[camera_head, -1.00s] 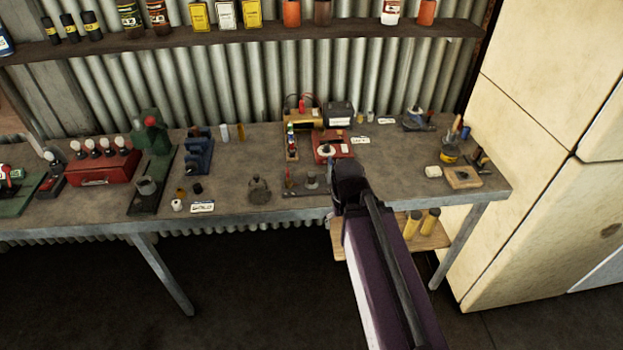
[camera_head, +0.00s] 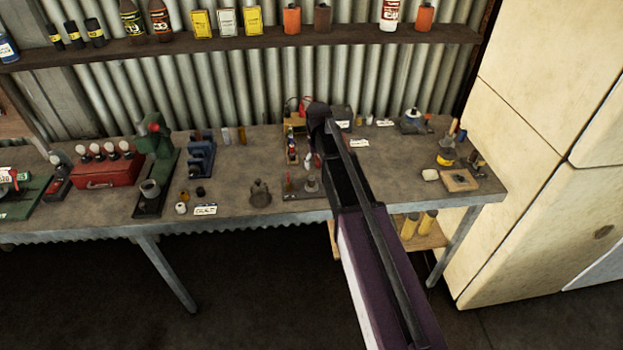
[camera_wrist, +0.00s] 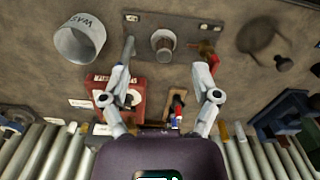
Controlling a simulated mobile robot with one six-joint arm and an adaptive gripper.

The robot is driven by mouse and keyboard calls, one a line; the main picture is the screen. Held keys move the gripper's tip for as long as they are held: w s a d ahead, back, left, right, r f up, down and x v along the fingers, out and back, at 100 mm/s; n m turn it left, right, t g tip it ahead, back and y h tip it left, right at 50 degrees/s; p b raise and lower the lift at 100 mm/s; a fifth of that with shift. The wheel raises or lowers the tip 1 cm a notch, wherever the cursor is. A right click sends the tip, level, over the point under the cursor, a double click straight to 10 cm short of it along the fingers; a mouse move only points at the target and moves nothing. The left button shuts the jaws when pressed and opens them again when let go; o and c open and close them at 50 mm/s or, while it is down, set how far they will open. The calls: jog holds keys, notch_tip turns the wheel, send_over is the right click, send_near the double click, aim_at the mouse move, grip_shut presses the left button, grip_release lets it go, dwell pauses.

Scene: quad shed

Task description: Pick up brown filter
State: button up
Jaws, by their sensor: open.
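My gripper (camera_wrist: 162,72) is open in the wrist view, its two fingers spread and empty. A short grey-brown cylinder with a paler top (camera_wrist: 163,42) stands on a brown board just beyond the fingertips, between their lines. It also shows in the head view (camera_head: 311,184), below my gripper (camera_head: 311,160). I cannot tell whether this cylinder is the brown filter. A brown canister (camera_head: 322,18) stands on the wall shelf, and a small brown piece (camera_head: 184,195) lies on the bench; neither is near my gripper.
A red box (camera_wrist: 131,97) and a small rack (camera_wrist: 177,108) lie below the fingers in the wrist view. A brass fitting with a red handle (camera_wrist: 207,54) is close to the right finger. The bench (camera_head: 235,172) has bare patches.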

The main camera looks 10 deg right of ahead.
jog(key=r, duration=0.1)
send_over(311, 177)
jog(key=shift+d+r+p, duration=0.1)
jog(key=shift+d+p, duration=0.05)
jog(key=shift+p, duration=0.2)
jog(key=shift+s, duration=0.1)
notch_tip(311, 177, down, 9)
jog(key=b, duration=0.8)
jog(key=shift+r+b, duration=0.15)
jog(key=shift+b, duration=0.2)
notch_tip(311, 177, down, 5)
jog(key=b, duration=0.5)
dwell(0.9)
jog(key=c, duration=1)
